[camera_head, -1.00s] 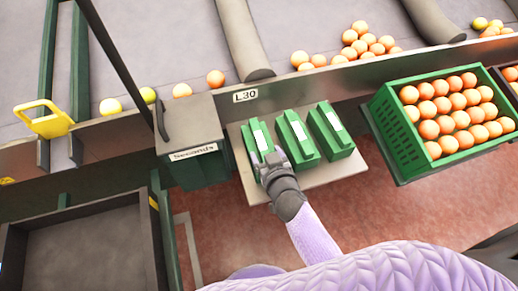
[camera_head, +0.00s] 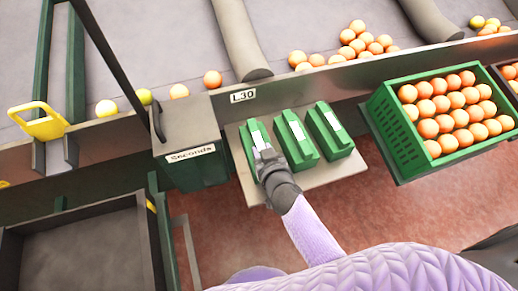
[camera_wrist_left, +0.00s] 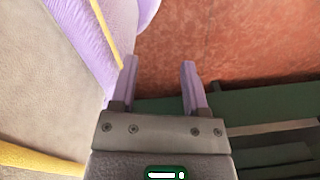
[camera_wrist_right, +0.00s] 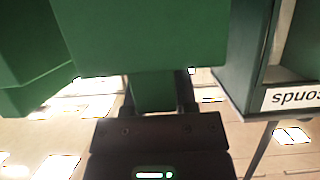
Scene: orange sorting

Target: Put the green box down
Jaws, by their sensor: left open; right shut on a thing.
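The green box (camera_head: 252,136) is the leftmost of three alike boxes with white labels, over a pale shelf (camera_head: 318,176). My right gripper (camera_head: 266,157) is shut on its near side. In the right wrist view the box (camera_wrist_right: 140,35) fills the upper middle, and the jaws (camera_wrist_right: 157,90) are closed around a narrow green part of it. I cannot tell whether its base touches the shelf. My left gripper (camera_wrist_left: 158,78) is open and empty in the left wrist view, and is outside the head view.
Two more green boxes, the middle one (camera_head: 296,142) and the right one (camera_head: 329,132), stand close by on the right. A dark green "Seconds" bin (camera_head: 190,130) is just left. A green crate (camera_head: 399,139) of oranges is further right. A metal rail (camera_head: 310,84) runs behind.

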